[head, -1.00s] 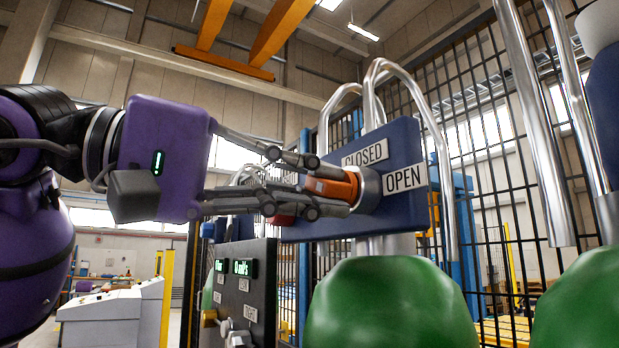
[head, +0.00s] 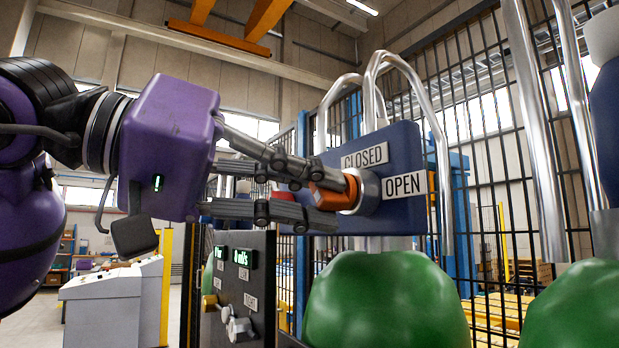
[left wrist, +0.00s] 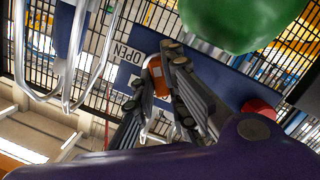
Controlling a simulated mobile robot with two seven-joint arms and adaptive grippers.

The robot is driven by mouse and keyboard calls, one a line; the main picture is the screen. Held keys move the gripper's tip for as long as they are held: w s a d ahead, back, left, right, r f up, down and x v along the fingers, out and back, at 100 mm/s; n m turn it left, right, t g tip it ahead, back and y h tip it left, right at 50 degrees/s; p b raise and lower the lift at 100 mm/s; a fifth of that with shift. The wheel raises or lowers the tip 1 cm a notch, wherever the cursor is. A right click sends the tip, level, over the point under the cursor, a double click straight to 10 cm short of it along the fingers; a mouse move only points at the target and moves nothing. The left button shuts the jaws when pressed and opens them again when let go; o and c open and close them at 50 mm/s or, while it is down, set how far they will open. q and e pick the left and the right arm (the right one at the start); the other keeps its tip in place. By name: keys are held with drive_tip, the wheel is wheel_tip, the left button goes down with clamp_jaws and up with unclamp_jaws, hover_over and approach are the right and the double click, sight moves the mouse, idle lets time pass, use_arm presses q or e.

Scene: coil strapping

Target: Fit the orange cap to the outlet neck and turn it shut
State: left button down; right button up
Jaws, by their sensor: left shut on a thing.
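The orange cap (head: 328,197) sits between the fingers of my left gripper (head: 332,203), which is shut on it. It also shows in the left wrist view (left wrist: 154,76), between the dark fingers. The cap is at the front of the round metal outlet neck (head: 370,190), on a blue plate (head: 408,228). The cap appears to meet the neck, but the fingers hide part of the joint, and I cannot tell how far it is on. Labels CLOSED (head: 365,157) and OPEN (head: 403,185) stand above and right of the neck. My right gripper is not in view.
A red part (head: 284,195) shows behind the fingers, left of the cap. Green rounded bodies (head: 385,300) stand below the plate. Bent metal pipes (head: 432,125) rise around it. A dark control panel (head: 238,290) with knobs stands at lower left, before a mesh fence (head: 480,150).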

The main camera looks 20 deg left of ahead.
use_arm(q)
drive_tip(key=shift+r+m+y+p, duration=0.1)
drive_tip(key=shift+m+y+p, duration=0.45)
drive_tip(key=shift+m, duration=0.85)
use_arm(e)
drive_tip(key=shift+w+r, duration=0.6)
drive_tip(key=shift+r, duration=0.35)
use_arm(q)
drive_tip(key=c, duration=1.7)
unclamp_jaws()
drive_tip(key=o, duration=0.3)
drive_tip(key=shift+s, duration=0.1)
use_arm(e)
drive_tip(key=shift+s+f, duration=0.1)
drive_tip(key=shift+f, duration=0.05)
